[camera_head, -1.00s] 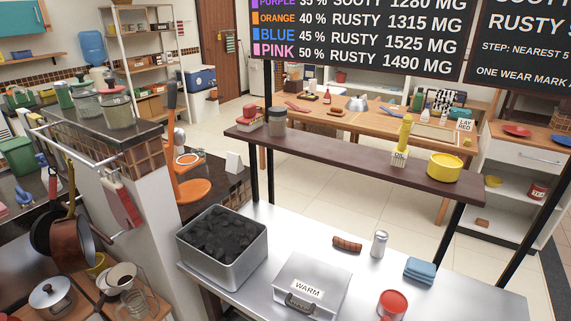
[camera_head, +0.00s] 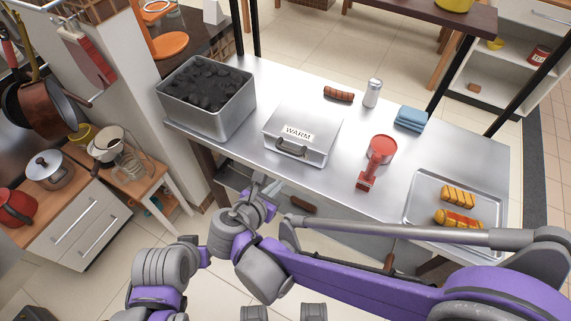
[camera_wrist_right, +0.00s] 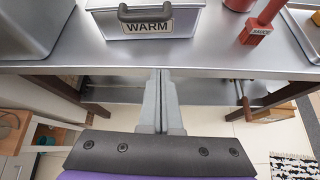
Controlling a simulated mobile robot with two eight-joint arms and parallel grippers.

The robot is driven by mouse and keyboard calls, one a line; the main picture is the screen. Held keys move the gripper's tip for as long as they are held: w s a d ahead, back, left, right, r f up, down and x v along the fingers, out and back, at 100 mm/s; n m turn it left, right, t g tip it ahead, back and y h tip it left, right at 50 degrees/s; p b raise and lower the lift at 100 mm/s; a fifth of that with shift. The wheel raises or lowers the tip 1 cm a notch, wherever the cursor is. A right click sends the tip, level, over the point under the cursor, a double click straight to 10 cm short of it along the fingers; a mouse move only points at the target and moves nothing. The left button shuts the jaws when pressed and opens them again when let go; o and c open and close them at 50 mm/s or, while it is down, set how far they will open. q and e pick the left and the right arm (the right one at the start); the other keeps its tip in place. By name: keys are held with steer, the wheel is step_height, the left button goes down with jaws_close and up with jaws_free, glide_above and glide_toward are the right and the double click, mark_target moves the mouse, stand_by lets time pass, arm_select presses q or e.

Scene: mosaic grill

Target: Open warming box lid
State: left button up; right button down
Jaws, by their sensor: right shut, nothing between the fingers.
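The warming box (camera_head: 300,133) is a silver metal box with a "WARM" label, on the steel counter in the head view. Its lid (camera_head: 308,117) is shut. A dark handle (camera_head: 291,150) sits at its front, near the counter's front edge. In the right wrist view the handle (camera_wrist_right: 158,14) and the label (camera_wrist_right: 148,27) show at the top. My right gripper (camera_head: 275,187) is in front of the counter edge, below and apart from the handle. Its fingers (camera_wrist_right: 159,72) are together and empty, pointing toward the box. My left gripper is not seen.
A coal-filled metal bin (camera_head: 205,100) stands left of the box. A red sauce can (camera_head: 382,149) with a red-handled tool (camera_head: 369,175) stands right. Farther along are a shaker (camera_head: 372,93), blue cloths (camera_head: 411,118) and a tray (camera_head: 417,187) of food. A lower shelf (camera_wrist_right: 110,92) lies under the counter.

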steer(key=shift+n+t, duration=0.3)
steer(key=shift+n, duration=0.4)
steer(key=x, duration=0.6)
steer(key=a+x, duration=0.1)
steer(key=x, duration=0.2)
steer(key=shift+w+a+b, duration=0.1)
steer(key=shift+w+b, duration=0.2)
steer(key=shift+b, duration=0.1)
steer(key=r, duration=0.1)
steer(key=w+r+p, duration=0.1)
steer(key=r, duration=0.1)
steer(key=shift+d+r, duration=0.25)
steer(key=shift+r, duration=0.1)
steer(key=shift+r, duration=0.1)
